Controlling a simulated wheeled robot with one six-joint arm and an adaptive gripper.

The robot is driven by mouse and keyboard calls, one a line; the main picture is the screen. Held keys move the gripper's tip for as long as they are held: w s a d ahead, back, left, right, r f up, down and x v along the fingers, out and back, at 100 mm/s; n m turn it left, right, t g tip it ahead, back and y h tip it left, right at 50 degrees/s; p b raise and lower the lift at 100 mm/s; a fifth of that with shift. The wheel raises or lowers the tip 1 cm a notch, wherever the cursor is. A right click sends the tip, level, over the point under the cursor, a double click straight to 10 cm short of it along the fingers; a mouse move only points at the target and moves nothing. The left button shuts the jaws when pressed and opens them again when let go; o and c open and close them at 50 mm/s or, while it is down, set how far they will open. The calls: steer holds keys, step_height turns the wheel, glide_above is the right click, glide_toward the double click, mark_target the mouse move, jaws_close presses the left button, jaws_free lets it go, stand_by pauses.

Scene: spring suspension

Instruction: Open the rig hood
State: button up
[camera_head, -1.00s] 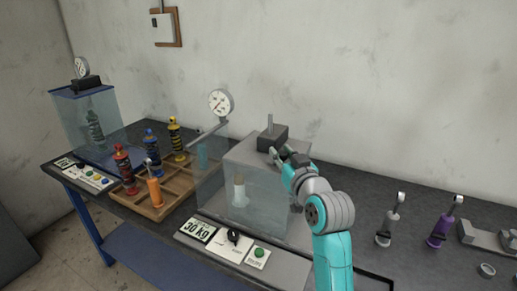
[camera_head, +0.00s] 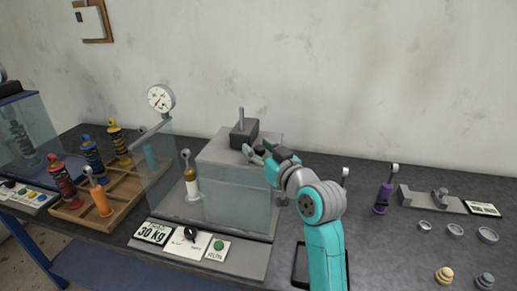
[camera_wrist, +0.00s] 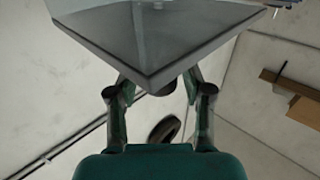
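The rig hood (camera_head: 237,205) is a grey, partly see-through box at the middle of the bench. A black block with a thin upright rod (camera_head: 244,132) stands on its top. A small shock with a white base (camera_head: 192,188) stands left of the box, behind a clear panel (camera_head: 153,180). My gripper (camera_head: 257,152) is at the hood's top right, close to the block, its fingers apart. In the wrist view, a grey plate corner (camera_wrist: 150,75) lies between my fingers and hides the tips. Contact cannot be told.
A dial gauge (camera_head: 161,98) stands on an arm behind the rig. A control panel (camera_head: 190,240) is in front. A wooden tray (camera_head: 88,217) of coloured shocks is at left. A purple shock (camera_head: 383,198), rings and small parts lie at right.

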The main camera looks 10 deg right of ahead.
steer(key=shift+s, duration=0.1)
steer(key=v, duration=1.1)
steer(key=shift+s+d, duration=0.2)
steer(key=shift+s, duration=0.15)
steer(key=s+d+f+m+h, duration=0.25)
steer(key=s+f, duration=0.55)
steer(key=f, duration=0.4)
steer(key=s+d+f+m+h, duration=0.25)
steer(key=s+f, duration=0.55)
steer(key=f, duration=0.4)
steer(key=s+d+f+h, duration=0.1)
steer(key=s+f, duration=0.1)
steer(key=s, duration=1.2)
steer(key=s+f+g+h, duration=0.1)
steer(key=s+f, duration=0.1)
steer(key=s, duration=1.3)
steer(key=shift+s+d+g+h, duration=0.2)
steer(key=shift+d+g+h, duration=0.1)
steer(key=shift+d, duration=0.1)
